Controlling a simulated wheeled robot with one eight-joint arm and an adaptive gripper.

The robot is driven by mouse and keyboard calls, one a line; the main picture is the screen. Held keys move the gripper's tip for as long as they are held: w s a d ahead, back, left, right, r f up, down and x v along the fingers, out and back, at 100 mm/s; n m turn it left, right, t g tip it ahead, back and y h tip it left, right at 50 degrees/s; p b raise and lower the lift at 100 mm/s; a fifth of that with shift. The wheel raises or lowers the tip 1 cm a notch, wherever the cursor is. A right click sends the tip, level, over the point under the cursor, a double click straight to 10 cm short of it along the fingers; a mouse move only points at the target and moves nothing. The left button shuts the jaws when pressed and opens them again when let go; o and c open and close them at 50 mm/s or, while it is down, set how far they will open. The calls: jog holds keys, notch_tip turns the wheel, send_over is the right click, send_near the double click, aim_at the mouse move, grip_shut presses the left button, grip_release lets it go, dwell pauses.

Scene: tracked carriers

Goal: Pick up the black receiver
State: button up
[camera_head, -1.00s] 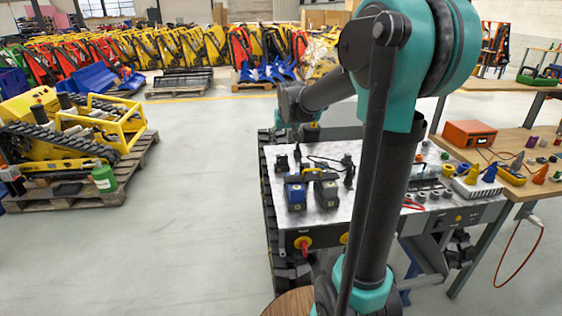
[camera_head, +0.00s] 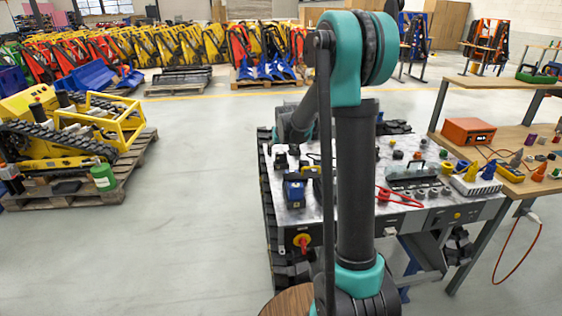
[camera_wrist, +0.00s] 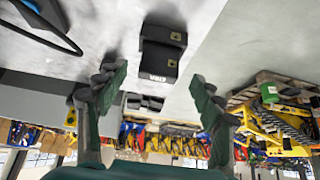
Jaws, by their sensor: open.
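In the wrist view, a black block-shaped device (camera_wrist: 162,50) with small yellow squares and white lettering stands on the grey metal top; it looks like the black receiver. My gripper (camera_wrist: 152,88) is open and empty. Its two green-and-black fingers are apart, with the device between and beyond their tips. No contact shows. In the head view, my arm hides the black receiver and my gripper. A blue boxy device (camera_head: 295,193) shows on the metal top just left of my arm.
The metal-topped tracked carrier (camera_head: 287,218) also holds red tongs (camera_head: 398,199), knobs and small dark parts. In the wrist view, a black cable (camera_wrist: 50,35) lies at upper left. A wooden bench (camera_head: 510,150) stands at right.

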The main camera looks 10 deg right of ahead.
aim_at(281, 153)
jog(key=shift+x, duration=1.75)
jog(key=shift+w+d, duration=0.1)
jog(key=c, duration=1.3)
